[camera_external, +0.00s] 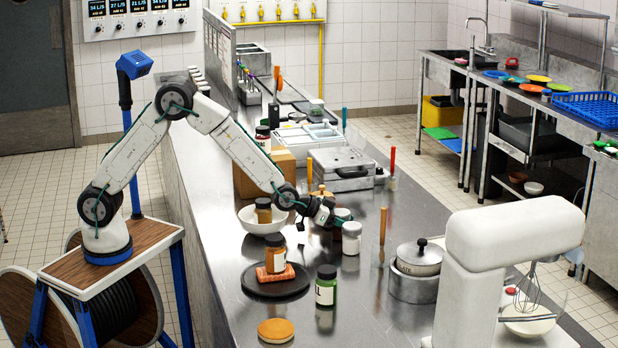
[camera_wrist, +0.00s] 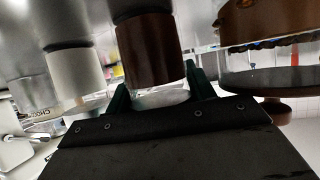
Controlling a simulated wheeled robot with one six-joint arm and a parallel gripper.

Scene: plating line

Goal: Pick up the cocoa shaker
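In the wrist view, a dark brown jar (camera_wrist: 148,52), which looks like the cocoa shaker, stands straight ahead of my gripper (camera_wrist: 156,82). My two green fingers are apart, one toward each side of the jar's near end. I cannot tell whether they touch it. In the external view, my gripper (camera_external: 326,211) is low over the steel counter, by a jar with a grey-green lid (camera_external: 343,213). That jar's body is mostly hidden, so I cannot read its contents there.
A white jar (camera_external: 351,240) stands close in front. A white bowl (camera_external: 250,221) with a dark-lidded jar (camera_external: 263,208) is left. A wooden-handled tool (camera_external: 382,235) rises at right.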

